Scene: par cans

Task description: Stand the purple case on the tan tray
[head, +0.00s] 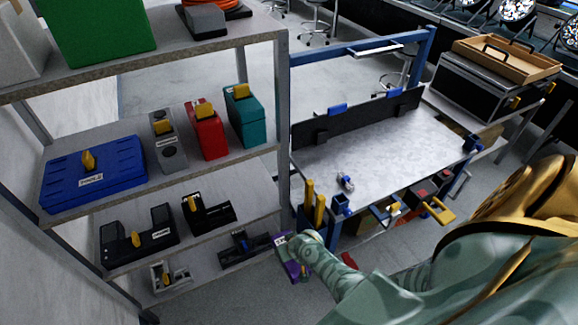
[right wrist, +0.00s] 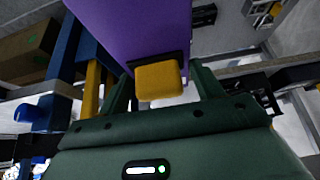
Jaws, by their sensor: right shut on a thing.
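The purple case (head: 290,267) is low beside the right end of the shelf rack in the head view, partly covered by my right gripper (head: 297,252). In the right wrist view the purple case (right wrist: 165,30) fills the top middle. Its yellow handle (right wrist: 158,80) is between the two green fingers of my right gripper (right wrist: 158,88), which is shut on it. The tan tray (head: 532,62) lies at the far upper right of the head view, on a black case. It has dark handles and looks empty. My left gripper is not in view.
The shelf rack (head: 283,120) holds a blue case (head: 115,178), a red case (head: 210,140) and a teal case (head: 246,120). A workbench (head: 400,140) with a blue frame stands between the rack and the tray. Yellow-handled items hang along its front.

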